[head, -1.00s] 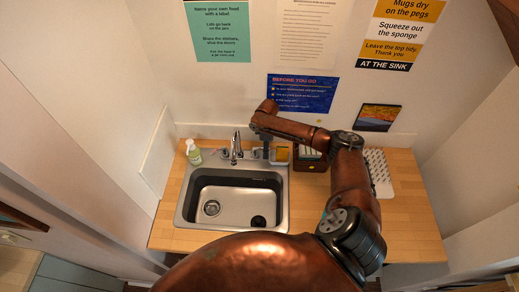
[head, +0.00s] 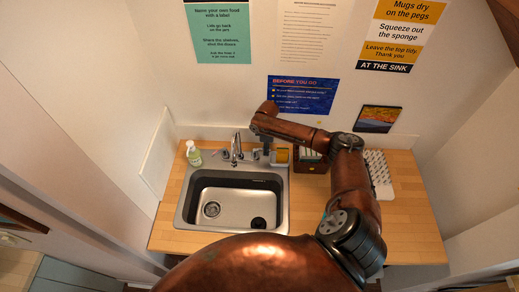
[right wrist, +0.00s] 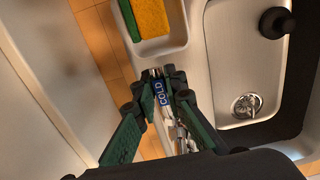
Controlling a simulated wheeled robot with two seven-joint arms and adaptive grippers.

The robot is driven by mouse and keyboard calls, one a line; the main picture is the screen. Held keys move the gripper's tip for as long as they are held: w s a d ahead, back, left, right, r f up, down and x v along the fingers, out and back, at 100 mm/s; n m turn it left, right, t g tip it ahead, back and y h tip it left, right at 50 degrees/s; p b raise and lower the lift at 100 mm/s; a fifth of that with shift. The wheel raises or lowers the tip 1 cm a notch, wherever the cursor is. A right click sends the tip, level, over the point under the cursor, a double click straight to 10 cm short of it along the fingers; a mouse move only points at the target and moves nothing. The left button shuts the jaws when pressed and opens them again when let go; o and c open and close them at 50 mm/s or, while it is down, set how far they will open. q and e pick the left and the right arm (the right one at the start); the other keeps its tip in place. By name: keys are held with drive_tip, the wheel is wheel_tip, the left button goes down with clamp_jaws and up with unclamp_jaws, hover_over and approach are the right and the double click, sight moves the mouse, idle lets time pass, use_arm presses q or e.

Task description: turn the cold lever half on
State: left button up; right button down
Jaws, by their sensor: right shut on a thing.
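The cold lever (right wrist: 160,92) bears a blue COLD label and shows between the fingers in the right wrist view. My right gripper (right wrist: 165,82) is shut on the lever, with a dark green finger on each side of it. In the head view my right gripper (head: 266,149) points down at the back rim of the sink, right of the tall faucet spout (head: 237,146). There it hides most of the cold lever, so its exact angle is hard to tell. My left gripper is not in view.
The steel sink (head: 284,205) has a drain (head: 211,209) and a round black thing (head: 258,222) in its basin. A sponge (right wrist: 151,16) sits in a tray close to the gripper. A soap bottle (head: 193,154) stands left; a caddy (head: 310,163) and pegged rack (head: 379,174) stand right.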

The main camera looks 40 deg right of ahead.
drive_tip(key=shift+s+a+r+m+p, duration=0.1)
drive_tip(key=shift+s+a+m+p, duration=0.2)
drive_tip(key=shift+m+p, duration=0.6)
drive_tip(key=shift+s+a+r+m+p, duration=0.1)
drive_tip(key=shift+a+m+p, duration=0.4)
drive_tip(key=shift+p, duration=0.6)
drive_tip(key=shift+s+a+m+p, duration=0.2)
drive_tip(key=shift+a+m+p, duration=0.1)
drive_tip(key=shift+m+p, duration=0.6)
drive_tip(key=shift+s+a+f+m, duration=0.15)
drive_tip(key=shift+a+m, duration=0.25)
drive_tip(key=shift+m, duration=0.5)
drive_tip(key=shift+a+m, duration=0.1)
drive_tip(key=shift+m, duration=0.3)
drive_tip(key=shift+s+a+m, duration=0.15)
drive_tip(key=shift+a+m, duration=0.25)
drive_tip(key=shift+m, duration=0.5)
drive_tip(key=c, duration=1.2)
unclamp_jaws()
drive_tip(key=shift+d, duration=0.1)
drive_tip(key=shift+o, duration=0.2)
wheel_tip(320, 180, up, 7)
